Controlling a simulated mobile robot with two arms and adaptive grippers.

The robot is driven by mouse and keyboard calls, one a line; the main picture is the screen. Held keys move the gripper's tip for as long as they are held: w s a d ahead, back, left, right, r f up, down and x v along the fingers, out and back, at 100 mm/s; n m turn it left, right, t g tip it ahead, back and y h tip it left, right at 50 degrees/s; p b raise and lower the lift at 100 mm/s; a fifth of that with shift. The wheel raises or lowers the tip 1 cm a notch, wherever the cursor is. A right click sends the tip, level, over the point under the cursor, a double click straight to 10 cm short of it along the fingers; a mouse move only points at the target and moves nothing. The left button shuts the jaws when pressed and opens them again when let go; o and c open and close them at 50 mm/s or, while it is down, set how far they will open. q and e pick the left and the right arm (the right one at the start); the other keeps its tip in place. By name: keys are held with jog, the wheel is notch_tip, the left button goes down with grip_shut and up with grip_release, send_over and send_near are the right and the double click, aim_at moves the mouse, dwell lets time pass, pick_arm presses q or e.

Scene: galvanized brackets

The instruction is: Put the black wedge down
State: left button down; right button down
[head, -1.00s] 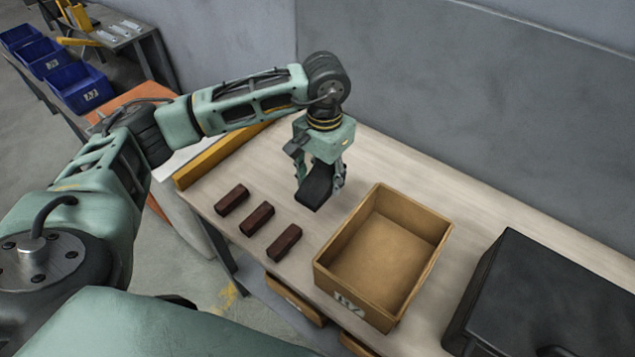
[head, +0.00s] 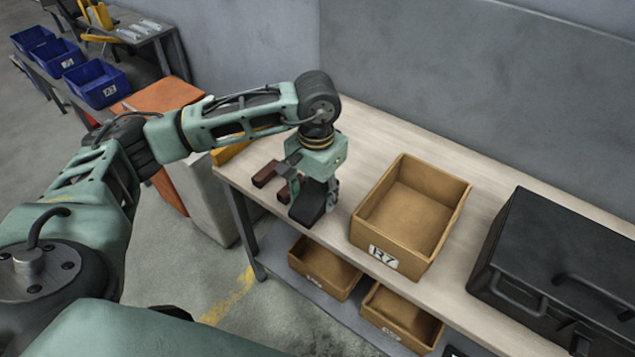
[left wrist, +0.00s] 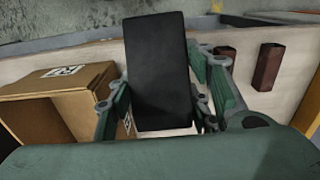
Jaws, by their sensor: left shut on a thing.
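The black wedge (head: 307,207) is held in my left gripper (head: 316,189), whose fingers are closed on its two sides. It is near the table's front edge, left of the tan box; I cannot tell whether it touches the tabletop. In the left wrist view the wedge (left wrist: 158,70) fills the space between the fingers (left wrist: 160,105), with its dark flat face towards the camera. My right gripper is not in view.
Dark red-brown blocks (head: 265,174) lie just left of the gripper, partly hidden by it; two show in the left wrist view (left wrist: 268,67). The open tan box (head: 385,245) stands to the right, then a black case (head: 560,250). Tabletop (head: 375,140) behind the gripper is clear.

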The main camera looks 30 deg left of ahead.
pick_arm(q)
jog(key=s+d+f, duration=0.2)
jog(key=s+f, duration=0.2)
jog(key=s, duration=0.3)
jog(key=s+d+f+n, duration=0.1)
jog(key=s+d+f, duration=0.1)
jog(key=s+f, duration=0.2)
jog(key=s, duration=0.3)
jog(key=shift+d+f, duration=0.25)
jog(key=shift+d, duration=0.15)
